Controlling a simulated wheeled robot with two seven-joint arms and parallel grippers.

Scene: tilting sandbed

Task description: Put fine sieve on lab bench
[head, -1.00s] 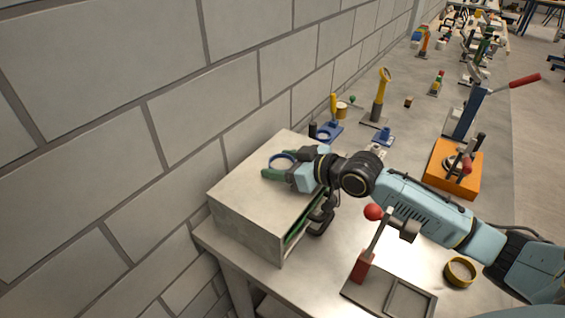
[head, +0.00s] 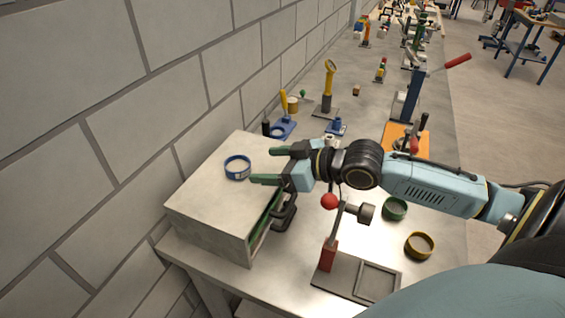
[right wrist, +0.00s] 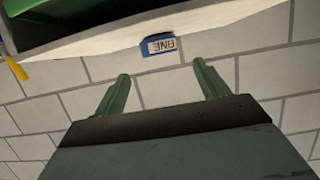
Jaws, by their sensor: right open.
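The fine sieve is a shallow blue ring (head: 237,167) with a white label, lying on top of the grey box (head: 205,200). In the right wrist view the blue sieve (right wrist: 159,46) shows its label, reading FINE upside down, at the edge of the box top. My right gripper (head: 262,166) is open and empty, its green fingers pointing at the sieve from the right, a short gap away. Its fingers also show in the right wrist view (right wrist: 160,72). The lab bench (head: 300,270) runs under the box. My left gripper is not in view.
A green ring (head: 395,208) and a yellow ring (head: 420,246) lie on the bench at the right. A red-knobbed lever stand (head: 328,255) stands in front of the box. Blue and yellow tools stand behind; a block wall borders the left.

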